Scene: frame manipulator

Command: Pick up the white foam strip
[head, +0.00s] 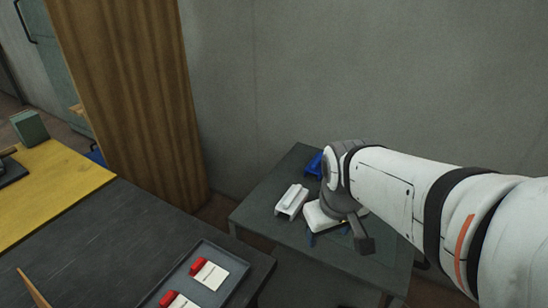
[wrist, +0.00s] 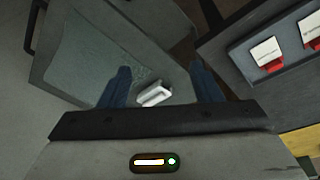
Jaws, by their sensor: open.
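The white foam strip (head: 291,201) looks like a short white block with a grooved top. It lies on the small dark table (head: 262,217), left of my gripper (head: 325,235) in the head view. In the wrist view the white strip (wrist: 154,94) shows between the two blue fingers of my gripper (wrist: 160,67), its lower edge close to the dark gripper body. The fingers are apart, and I see no hold on the strip. The height of the fingers over the table is hard to tell.
A blue item (head: 314,164) is at the table's back, partly behind my arm. A grey tray (head: 163,290) with white cards and red pieces sits on the dark bench at front left. A wooden panel (head: 135,100) and a grey wall stand behind.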

